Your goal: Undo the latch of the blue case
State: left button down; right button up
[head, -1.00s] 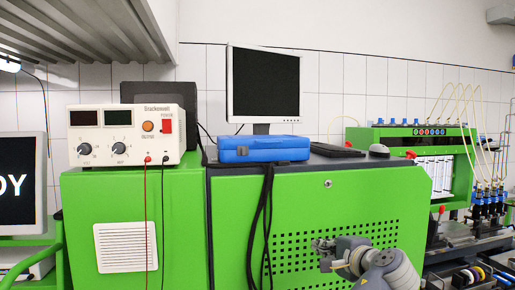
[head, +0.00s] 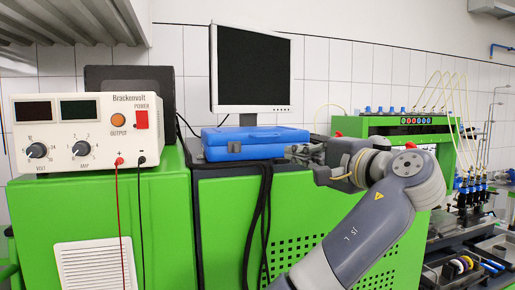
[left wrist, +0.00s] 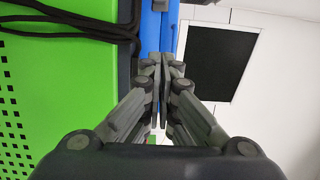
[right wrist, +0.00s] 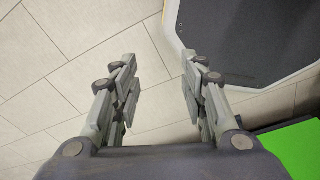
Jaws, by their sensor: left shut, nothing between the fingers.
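The closed blue case (head: 262,136) lies flat on the green cabinet's dark top. Its small grey latch (head: 234,147) is on the front face, left of the middle. My left gripper (head: 291,150) is shut and empty near the case's right end, to the right of the latch. In the left wrist view the shut fingertips (left wrist: 162,77) point along the blue case (left wrist: 151,28); I cannot tell whether they touch it. The latch is not clear there. My right gripper (right wrist: 160,78) shows only in the right wrist view, open and empty above floor tiles.
A monitor (head: 250,70) stands behind the case. A power supply (head: 85,130) with red and black leads stands to the left. Dark cables (head: 257,215) hang down the cabinet front below the case. A green test bench (head: 445,145) is at the right.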

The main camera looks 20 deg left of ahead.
aim_at(246, 147)
pick_arm(q)
jog(key=p+x, duration=0.5)
jog(key=x, duration=0.4)
jog(key=shift+a+r, duration=0.15)
jog(key=a, duration=0.1)
jog(key=a+p, duration=0.1)
jog(key=a, duration=0.1)
jog(key=shift+w+f+p, duration=0.25)
jog(key=shift+w+p, duration=0.05)
jog(key=shift+p, duration=0.1)
jog(key=shift+s+a+p, duration=0.6)
jog(key=shift+s+a, duration=0.15)
jog(key=shift+s, duration=0.1)
jog(key=shift+a, duration=0.1)
pick_arm(e)
notch_tip(246, 147, up, 8)
jog(key=a, duration=0.1)
jog(key=shift+w, duration=0.15)
pick_arm(q)
jog(key=shift+f, duration=0.1)
pick_arm(e)
jog(key=shift+w, duration=0.25)
